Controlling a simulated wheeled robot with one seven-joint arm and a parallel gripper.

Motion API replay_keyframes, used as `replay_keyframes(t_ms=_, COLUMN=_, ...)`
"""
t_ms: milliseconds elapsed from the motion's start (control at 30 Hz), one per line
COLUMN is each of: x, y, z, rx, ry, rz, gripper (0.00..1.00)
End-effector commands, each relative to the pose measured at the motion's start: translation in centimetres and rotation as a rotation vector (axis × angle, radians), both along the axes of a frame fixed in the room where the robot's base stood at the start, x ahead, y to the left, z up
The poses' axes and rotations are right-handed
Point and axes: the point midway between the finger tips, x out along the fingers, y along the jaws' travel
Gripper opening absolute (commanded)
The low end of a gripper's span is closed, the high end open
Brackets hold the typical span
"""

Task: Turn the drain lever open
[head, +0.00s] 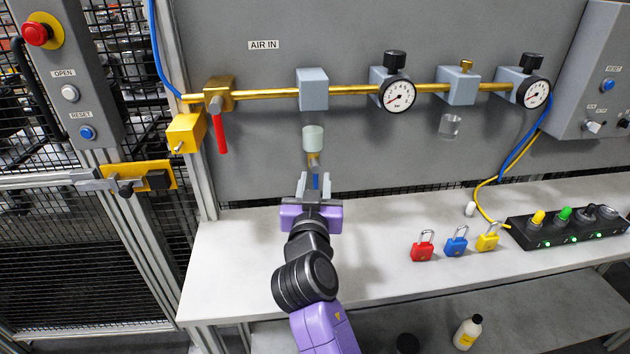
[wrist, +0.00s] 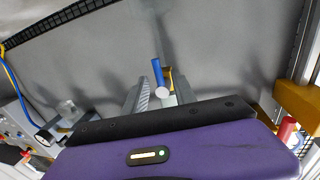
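The drain lever is a small blue handle (head: 315,181) hanging below the brass drain fitting (head: 313,160) under the cloudy filter bowl (head: 313,139). It points downward in the head view. In the wrist view the blue lever (wrist: 158,73) stands between the two fingers, its pale end toward the camera. My gripper (head: 314,183) is open, with one finger on each side of the lever; it also shows in the wrist view (wrist: 160,92). Gaps show beside the lever, and I cannot tell whether either finger touches it.
The brass air pipe (head: 272,93) runs along the grey panel above, with gauges (head: 398,95) to the right. A red-handled valve (head: 221,133) hangs at left. Three padlocks (head: 456,243) and a black switch box (head: 565,229) stand on the bench at right. The bench's left part is clear.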

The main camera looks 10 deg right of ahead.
Motion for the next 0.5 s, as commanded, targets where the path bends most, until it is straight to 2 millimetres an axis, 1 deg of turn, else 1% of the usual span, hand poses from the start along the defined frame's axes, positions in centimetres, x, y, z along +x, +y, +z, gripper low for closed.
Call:
replay_keyframes(t_ms=233, x=0.08, y=-0.03, z=-0.05, rx=0.0, ry=0.0, rz=0.0, gripper=0.32)
replay_keyframes(t_ms=400, x=0.06, y=-0.01, z=-0.04, rx=0.0, ry=0.0, rz=0.0, gripper=0.0)
replay_keyframes(t_ms=500, x=0.06, y=-0.01, z=-0.03, rx=0.0, ry=0.0, rz=0.0, gripper=0.0)
